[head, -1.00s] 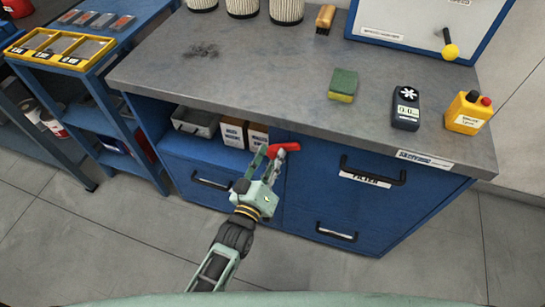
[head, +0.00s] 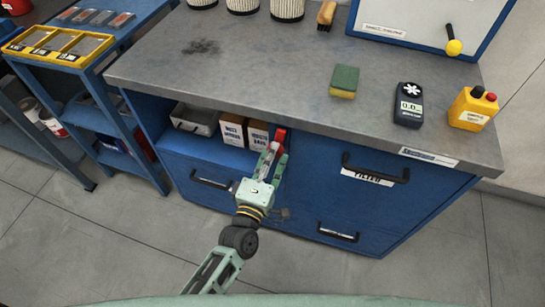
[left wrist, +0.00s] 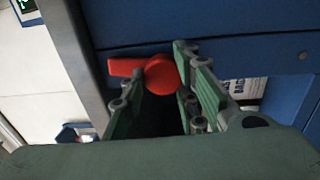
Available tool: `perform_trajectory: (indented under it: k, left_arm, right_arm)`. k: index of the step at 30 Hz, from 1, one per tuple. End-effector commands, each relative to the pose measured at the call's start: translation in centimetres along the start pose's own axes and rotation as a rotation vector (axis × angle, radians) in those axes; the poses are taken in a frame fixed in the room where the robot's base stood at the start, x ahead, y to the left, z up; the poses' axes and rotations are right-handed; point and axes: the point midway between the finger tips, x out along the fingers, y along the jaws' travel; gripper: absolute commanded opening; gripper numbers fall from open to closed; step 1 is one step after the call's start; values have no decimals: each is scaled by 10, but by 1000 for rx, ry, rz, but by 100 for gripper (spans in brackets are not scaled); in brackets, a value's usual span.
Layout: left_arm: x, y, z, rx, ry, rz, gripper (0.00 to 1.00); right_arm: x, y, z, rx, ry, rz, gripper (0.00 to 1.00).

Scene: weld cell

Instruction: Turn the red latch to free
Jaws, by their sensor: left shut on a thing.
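The red latch (head: 280,135) is on the front of the blue workbench cabinet, just under the worktop edge. In the head view its red part points up toward the worktop. My left gripper (head: 273,152) reaches it from below and is shut on it. In the left wrist view the latch shows a round red hub (left wrist: 163,76) with a short arm reaching left. The fingers of my left gripper (left wrist: 158,88) lie on either side of it and hide part of it. My right gripper is not in view.
Beside the latch is an open shelf with small boxes (head: 233,130) and a metal tray (head: 194,119). Black drawer handles (head: 375,170) stick out to the right. The grey worktop (head: 270,75) overhangs above. The floor in front is clear.

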Motion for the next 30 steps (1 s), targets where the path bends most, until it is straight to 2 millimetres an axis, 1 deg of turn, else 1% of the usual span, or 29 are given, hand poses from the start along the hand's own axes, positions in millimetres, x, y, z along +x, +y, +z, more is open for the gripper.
perform_trajectory:
  k: [1, 6, 12, 27, 28, 30]
  left_arm:
    - [3, 8, 1, -29, 3, 20, 0]
    - [3, 8, -1, -112, 11, 21, 0]
    - [3, 9, -2, -165, 16, 23, 0]
    - [4, 10, -3, -185, 19, 24, 0]
    - [4, 10, -3, -185, 20, 24, 29]
    - [4, 10, -3, -184, 20, 24, 35]
  right_arm:
    - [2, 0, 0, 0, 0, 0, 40]
    - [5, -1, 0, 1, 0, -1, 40]
    - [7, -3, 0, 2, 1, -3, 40]
    - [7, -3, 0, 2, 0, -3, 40]
    - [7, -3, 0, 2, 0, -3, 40]
    - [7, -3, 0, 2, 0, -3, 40]
